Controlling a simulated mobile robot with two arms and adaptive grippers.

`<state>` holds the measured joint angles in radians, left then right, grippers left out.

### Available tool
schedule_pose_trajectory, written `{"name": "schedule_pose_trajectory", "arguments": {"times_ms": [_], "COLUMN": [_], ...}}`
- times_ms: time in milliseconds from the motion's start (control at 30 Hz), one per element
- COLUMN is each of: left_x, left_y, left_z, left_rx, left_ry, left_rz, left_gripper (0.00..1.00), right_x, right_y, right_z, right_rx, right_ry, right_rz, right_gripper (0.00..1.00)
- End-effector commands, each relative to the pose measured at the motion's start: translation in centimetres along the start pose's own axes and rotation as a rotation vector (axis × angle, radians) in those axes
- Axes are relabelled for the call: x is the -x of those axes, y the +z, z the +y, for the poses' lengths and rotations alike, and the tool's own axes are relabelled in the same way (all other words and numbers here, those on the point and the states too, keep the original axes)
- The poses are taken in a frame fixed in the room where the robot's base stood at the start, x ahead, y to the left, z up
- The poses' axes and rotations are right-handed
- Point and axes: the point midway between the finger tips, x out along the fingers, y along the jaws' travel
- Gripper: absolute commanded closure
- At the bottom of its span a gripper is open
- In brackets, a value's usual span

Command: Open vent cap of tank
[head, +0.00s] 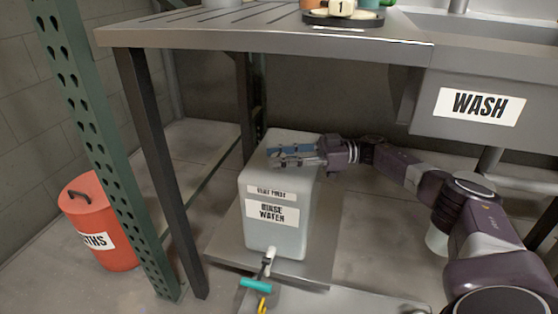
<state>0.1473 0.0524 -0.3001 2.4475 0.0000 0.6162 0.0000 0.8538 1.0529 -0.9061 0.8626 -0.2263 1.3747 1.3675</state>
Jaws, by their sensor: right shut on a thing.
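The tank (276,226) is a pale, translucent block labelled "RINSE WATER", with a smaller label above that seems to read "VENT FIRST". It stands upright on a low grey platform below the bench. My right gripper (277,156) reaches in from the right over the tank's top, with its fingers pointing left. It is shut on the vent cap at the top, which the fingers mostly hide. I cannot make out the cap's outline or how far it is turned. A white spout with a teal handle (256,285) is at the tank's lower front. My left gripper is not in view.
The grey slatted bench (270,37) overhangs just above and behind the tank. A sink labelled "WASH" (480,104) is at the upper right. A green perforated post (97,130) and a red lidded bin (100,225) stand at the left. Floor shows between bin and tank.

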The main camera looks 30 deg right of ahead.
Motion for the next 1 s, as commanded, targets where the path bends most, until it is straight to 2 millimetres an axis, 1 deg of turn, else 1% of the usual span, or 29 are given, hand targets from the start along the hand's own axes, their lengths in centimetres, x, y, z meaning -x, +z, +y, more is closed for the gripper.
{"name": "schedule_pose_trajectory", "arguments": {"times_ms": [567, 600, 733, 1000], "left_x": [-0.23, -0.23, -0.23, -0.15], "left_y": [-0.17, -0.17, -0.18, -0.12], "left_z": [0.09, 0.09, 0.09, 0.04], "left_rx": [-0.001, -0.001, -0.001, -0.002], "left_ry": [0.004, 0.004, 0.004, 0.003], "left_rz": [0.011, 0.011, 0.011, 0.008], "left_gripper": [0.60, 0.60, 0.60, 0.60], "right_x": [-0.05, -0.06, -0.06, 0.01], "right_y": [-0.02, -0.02, -0.02, -0.03], "right_z": [-0.03, -0.03, -0.03, 0.00], "right_rx": [0.001, 0.001, 0.001, 0.001], "right_ry": [-0.023, -0.023, -0.022, -0.022], "right_rz": [0.001, 0.001, 0.001, 0.001], "right_gripper": [0.96, 0.69, 0.54, 0.54]}}
